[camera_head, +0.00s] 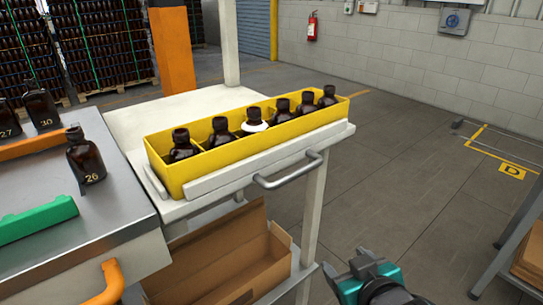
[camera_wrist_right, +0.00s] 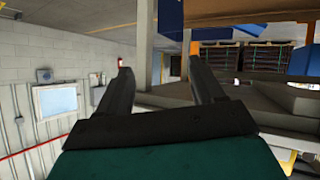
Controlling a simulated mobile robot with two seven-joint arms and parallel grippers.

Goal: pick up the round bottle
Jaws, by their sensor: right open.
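An amber bottle marked 26 (camera_head: 86,160) with rounded shoulders and a black cap stands upright near the right edge of the metal table (camera_head: 95,225). Two more amber bottles, marked 30 (camera_head: 41,108) and 27 (camera_head: 8,120), stand behind it at the left and look more angular. Several dark, rounded bottles stand in a yellow bin (camera_head: 262,143); one of them (camera_head: 254,122) has a white collar. My right gripper (camera_head: 347,262) is low at the right, apart from all bottles. In the right wrist view its fingers (camera_wrist_right: 159,69) are spread with nothing between them. My left gripper is not seen.
The bin sits on a white cart shelf (camera_head: 125,120) with a grey handle (camera_head: 290,174). An open cardboard box (camera_head: 225,270) is below it. A green block (camera_head: 38,218) and an orange strip (camera_head: 30,146) lie on the metal table.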

